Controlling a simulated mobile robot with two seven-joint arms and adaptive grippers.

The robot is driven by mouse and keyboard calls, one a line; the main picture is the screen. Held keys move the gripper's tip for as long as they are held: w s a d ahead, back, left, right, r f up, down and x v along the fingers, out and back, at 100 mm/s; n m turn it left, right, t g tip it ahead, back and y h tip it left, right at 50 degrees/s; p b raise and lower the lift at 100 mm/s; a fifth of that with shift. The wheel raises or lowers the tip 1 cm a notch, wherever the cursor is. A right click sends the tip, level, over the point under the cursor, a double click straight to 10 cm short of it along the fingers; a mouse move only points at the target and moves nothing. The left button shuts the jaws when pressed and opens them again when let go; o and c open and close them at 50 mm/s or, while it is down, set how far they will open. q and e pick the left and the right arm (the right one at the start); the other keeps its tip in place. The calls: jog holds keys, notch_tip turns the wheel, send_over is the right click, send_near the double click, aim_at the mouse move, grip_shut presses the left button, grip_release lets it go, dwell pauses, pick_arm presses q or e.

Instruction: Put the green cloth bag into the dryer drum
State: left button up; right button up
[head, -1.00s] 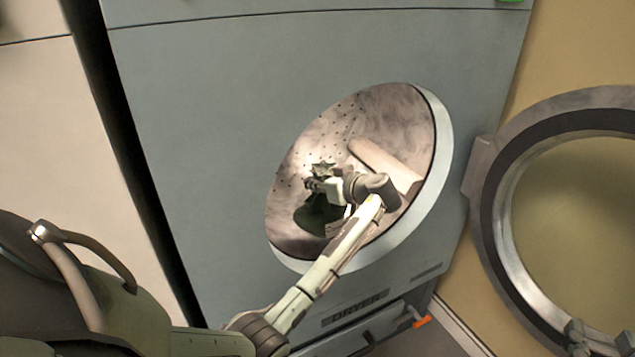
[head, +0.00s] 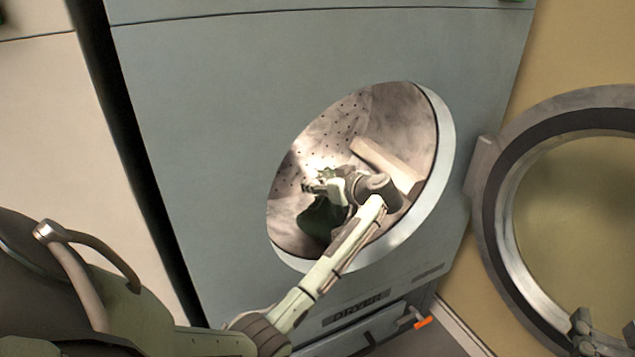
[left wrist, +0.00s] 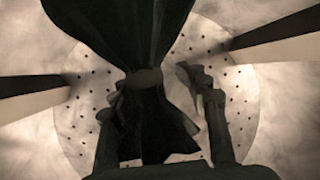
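The green cloth bag (head: 320,219) is inside the dryer drum (head: 345,118), low at its left side. My left gripper (head: 311,185) reaches through the round opening and is at the bag's upper part. In the left wrist view the bag (left wrist: 120,28) is a dark shape with a gathered neck. The neck lies between the fingers of my left gripper (left wrist: 155,80). The fingers are apart, with a clear gap between the neck and the right finger. My right gripper (head: 582,333) seems to show only partly at the bottom right, by the door; its fingers are unclear.
The round dryer door (head: 497,215) stands open at the right. The light rim (head: 440,150) of the opening surrounds my left arm. A pale drum paddle (head: 388,165) is right of the gripper, and paddles show on both sides in the left wrist view.

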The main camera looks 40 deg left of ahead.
pick_arm(q)
jog(key=shift+d, duration=0.1)
jog(key=v, duration=1.2)
jog(key=shift+s, duration=0.1)
